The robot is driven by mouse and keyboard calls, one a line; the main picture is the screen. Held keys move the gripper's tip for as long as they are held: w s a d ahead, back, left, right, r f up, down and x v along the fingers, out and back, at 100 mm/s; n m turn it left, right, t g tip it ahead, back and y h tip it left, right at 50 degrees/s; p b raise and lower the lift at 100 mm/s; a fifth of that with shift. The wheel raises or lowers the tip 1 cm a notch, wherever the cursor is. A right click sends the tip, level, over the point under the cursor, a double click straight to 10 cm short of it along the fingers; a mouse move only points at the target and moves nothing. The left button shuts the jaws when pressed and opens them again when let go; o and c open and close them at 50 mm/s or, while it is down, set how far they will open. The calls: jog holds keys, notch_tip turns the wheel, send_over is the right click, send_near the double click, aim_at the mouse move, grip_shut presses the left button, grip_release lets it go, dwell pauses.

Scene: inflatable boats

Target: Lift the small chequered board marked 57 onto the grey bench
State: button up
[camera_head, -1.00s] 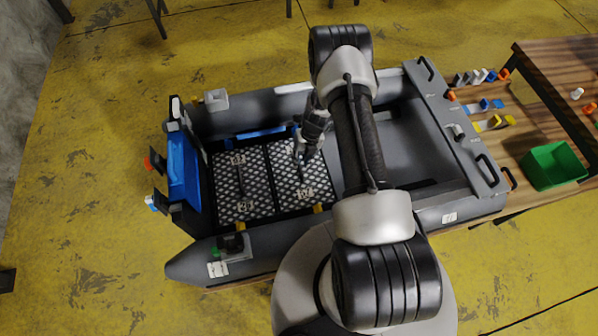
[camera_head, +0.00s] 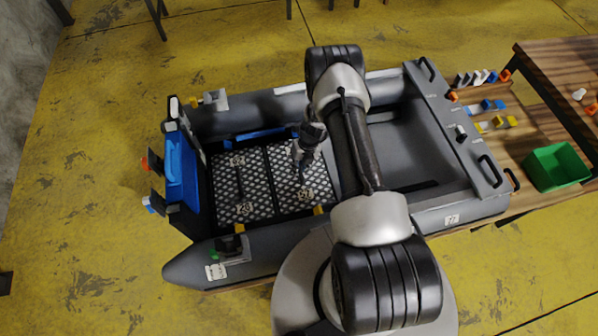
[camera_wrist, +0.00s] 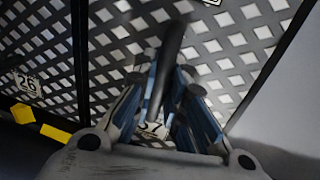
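The chequered board marked 57 (camera_head: 287,200) lies flat in the inflatable boat, the right-hand one of the chequered panels. In the wrist view this board (camera_wrist: 232,42) fills the upper middle, with its 57 label (camera_wrist: 152,128) partly seen between the fingers. My gripper (camera_head: 300,170) is down over the board. In the wrist view my gripper (camera_wrist: 167,75) has its blue-padded fingers on either side of a dark bar-like handle (camera_wrist: 172,48). I cannot tell whether they press on it. A grey crosspiece (camera_head: 447,115) with black handles, possibly the bench, spans the boat's right part.
The chequered board marked 26 (camera_head: 228,208) lies just left. The grey boat tubes (camera_head: 285,250) rise around the boards. Right of the boat, a wooden table (camera_head: 555,75) and a green bin (camera_head: 556,167) stand near small coloured parts. The grey boat floor right of my arm looks clear.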

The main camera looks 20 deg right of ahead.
jog(key=shift+w+r, duration=0.1)
grip_shut()
dwell(0.3)
jog(key=shift+r, duration=0.55)
notch_tip(320, 180, up, 35)
jog(key=p, duration=2)
jog(key=shift+f, duration=0.15)
